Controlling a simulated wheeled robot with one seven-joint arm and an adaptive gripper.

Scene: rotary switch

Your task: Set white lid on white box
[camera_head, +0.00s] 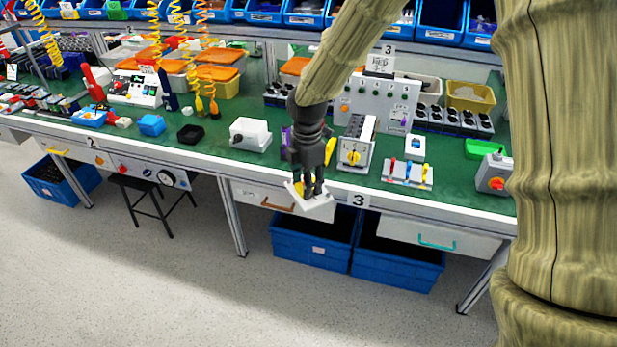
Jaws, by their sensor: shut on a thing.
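My gripper (309,188) is dark and points down in front of the workbench's front edge. It is shut on a flat white piece, the white lid (318,204), which it holds tilted, apart from the bench. A white box (250,135) sits on the green bench top, to the left of and behind my gripper. Whether its top is open is too small to tell. The lid's upper face is partly hidden by the fingers.
The green bench top (215,150) carries a white switch unit (355,150) with a yellow knob, a panel with colored levers (407,173) and a small black tray (190,134). Blue bins (312,247) stand below.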

